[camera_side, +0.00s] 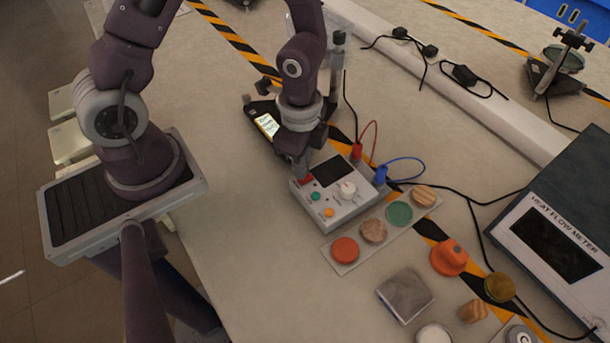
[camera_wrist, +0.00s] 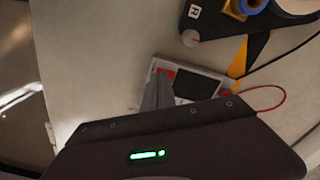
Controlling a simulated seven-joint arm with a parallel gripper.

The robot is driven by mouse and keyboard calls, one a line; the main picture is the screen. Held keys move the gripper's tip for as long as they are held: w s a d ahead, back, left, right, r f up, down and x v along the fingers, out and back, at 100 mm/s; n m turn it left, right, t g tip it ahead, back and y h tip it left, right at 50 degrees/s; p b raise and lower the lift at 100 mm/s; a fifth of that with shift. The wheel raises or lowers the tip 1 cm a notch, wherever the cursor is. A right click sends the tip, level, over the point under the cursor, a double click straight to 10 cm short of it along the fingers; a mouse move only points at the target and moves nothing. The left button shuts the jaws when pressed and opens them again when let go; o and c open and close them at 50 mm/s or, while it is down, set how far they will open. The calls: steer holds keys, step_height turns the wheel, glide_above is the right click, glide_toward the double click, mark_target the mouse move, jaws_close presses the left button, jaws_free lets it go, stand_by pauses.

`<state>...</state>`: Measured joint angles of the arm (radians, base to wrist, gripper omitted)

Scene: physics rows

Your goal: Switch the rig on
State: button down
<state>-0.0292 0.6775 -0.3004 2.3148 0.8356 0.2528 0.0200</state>
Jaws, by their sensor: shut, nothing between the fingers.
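The rig is a small pale control box (camera_side: 338,211) with a dark screen (camera_side: 332,171), a silver knob (camera_side: 346,190), a teal button (camera_side: 315,197) and an orange button (camera_side: 329,212). A red part (camera_side: 306,179), perhaps its switch, sits at the box's left corner. My gripper (camera_side: 300,172) points down, shut and empty, with its tips right at this red part. I cannot tell whether they touch. In the wrist view the box (camera_wrist: 215,76) is partly hidden by my gripper (camera_wrist: 158,90), and red shows beside the fingertips (camera_wrist: 165,73).
Red and blue leads (camera_side: 404,160) rise from plugs at the box's back. A strip of round discs (camera_side: 399,213) lies in front. An orange knob-like piece (camera_side: 449,258), a grey block (camera_side: 405,295) and a heat flow meter (camera_side: 560,225) stand to the right.

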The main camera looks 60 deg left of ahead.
steer(key=shift+f, duration=0.85)
stand_by(0.6)
steer(key=shift+r, duration=3.5)
steer(key=s+a+r+n+t+y, duration=0.2)
steer(key=a+r+n, duration=0.3)
steer(key=r, duration=0.6)
steer(key=s+d+r+n+t+h, duration=0.1)
steer(key=s+r+n+t+h, duration=0.1)
steer(key=s+r+n, duration=0.5)
step_height(320, 180, up, 3)
steer(key=shift+s+d+f+t, duration=0.1)
steer(key=shift+s+d+t, duration=0.15)
steer(key=shift+s+t, duration=0.5)
